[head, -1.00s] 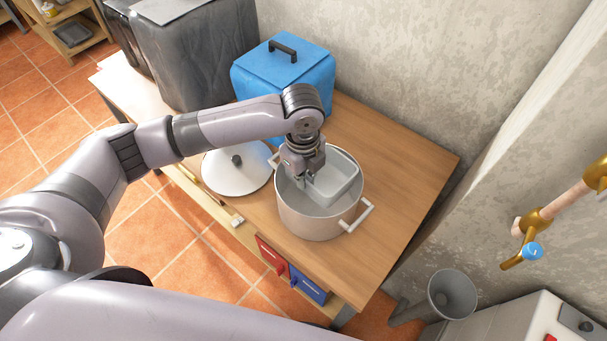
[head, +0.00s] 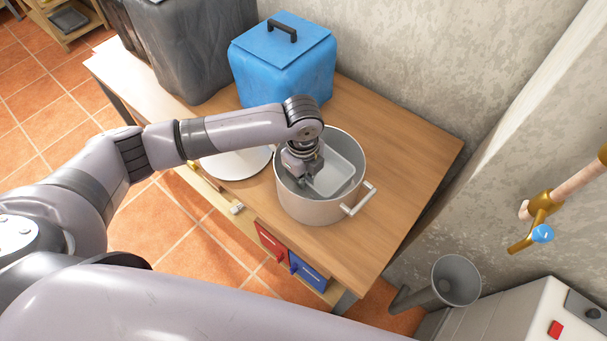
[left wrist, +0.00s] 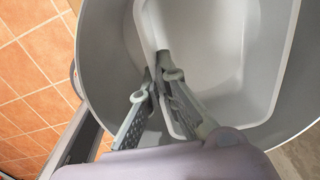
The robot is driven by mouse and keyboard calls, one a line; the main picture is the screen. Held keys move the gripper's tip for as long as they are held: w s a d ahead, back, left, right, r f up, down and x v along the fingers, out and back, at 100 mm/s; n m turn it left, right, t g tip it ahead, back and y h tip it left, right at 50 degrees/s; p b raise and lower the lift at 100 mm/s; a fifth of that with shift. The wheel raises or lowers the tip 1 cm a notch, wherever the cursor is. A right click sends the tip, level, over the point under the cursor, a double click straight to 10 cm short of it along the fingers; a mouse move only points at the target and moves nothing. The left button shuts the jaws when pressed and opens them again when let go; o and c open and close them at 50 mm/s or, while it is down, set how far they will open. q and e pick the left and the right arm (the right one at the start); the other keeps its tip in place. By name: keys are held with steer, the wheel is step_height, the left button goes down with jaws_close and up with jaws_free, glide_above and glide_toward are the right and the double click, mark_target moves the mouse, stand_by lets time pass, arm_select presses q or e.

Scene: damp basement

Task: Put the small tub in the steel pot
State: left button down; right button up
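The small tub (head: 342,174) is a pale grey, rounded rectangular container. It sits tilted within the mouth of the steel pot (head: 300,209), which stands on the wooden table with a handle at its right. In the left wrist view the tub (left wrist: 228,60) lies inside the pot's rim (left wrist: 98,100). My left gripper (head: 307,184) reaches down into the pot. Its fingers (left wrist: 160,74) are shut on the tub's side wall, one inside and one outside. Whether the tub touches the pot's bottom is hidden. My right gripper is out of view.
A white lid (head: 236,164) lies left of the pot, partly under my left arm. A blue box with a black handle (head: 284,72) and a dark grey bin (head: 195,50) stand behind. The table's right part (head: 405,155) is clear. A wall runs along the back.

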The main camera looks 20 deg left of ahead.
mark_target(304, 191)
arm_select(q)
steer(key=shift+f+b, duration=0.95)
steer(key=shift+f, duration=1.65)
steer(key=shift+f, duration=0.3)
steer(key=c, duration=1.7)
jaws_free()
step_height(304, 191, up, 17)
steer(key=p, duration=1.8)
steer(key=shift+r, duration=0.2)
